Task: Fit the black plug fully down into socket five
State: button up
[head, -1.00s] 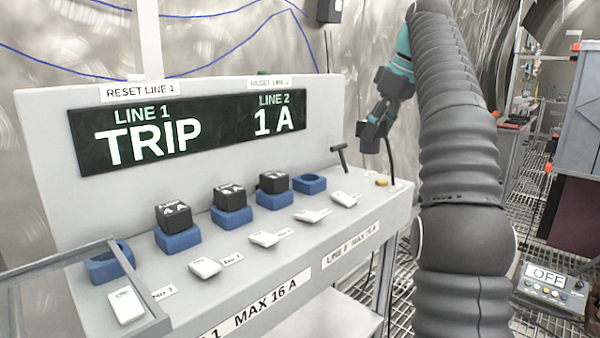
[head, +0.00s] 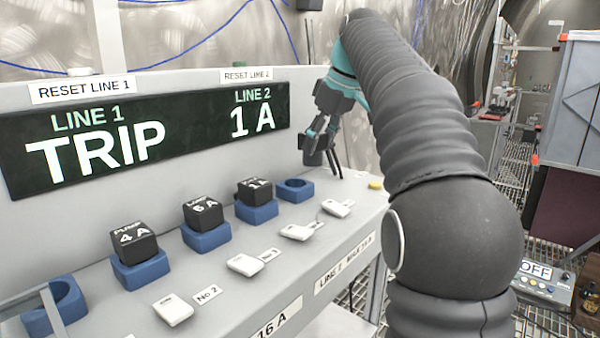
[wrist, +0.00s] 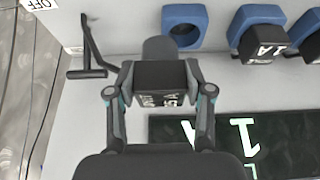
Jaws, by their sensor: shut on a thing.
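My gripper (head: 318,140) is shut on the black plug (wrist: 160,84), a dark block with white lettering and a rounded grey part beyond it. In the head view the plug (head: 314,154) hangs above the bench, a little behind and right of socket five (head: 295,190). Socket five is an empty blue ring at the far right of the row.
Black plugs fill the neighbouring sockets (head: 256,209); the leftmost socket (head: 62,308) is empty. A black T-handle (wrist: 92,52) stands close beside the plug. White switches (head: 300,231) line the front. The display (head: 150,140) reads TRIP and 1 A.

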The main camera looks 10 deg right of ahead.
jog(key=a, duration=0.1)
jog(key=a+f, duration=0.2)
jog(key=a, duration=0.1)
jog(key=shift+s+a+f+b, duration=0.1)
jog(key=shift+s+f+b, duration=0.05)
jog(key=shift+f+b, duration=0.8)
jog(key=shift+f, duration=1.5)
grip_shut()
jog(key=o, duration=1.2)
grip_release()
jog(key=shift+f, duration=0.1)
jog(key=shift+o, duration=0.7)
jog(key=shift+r, duration=0.2)
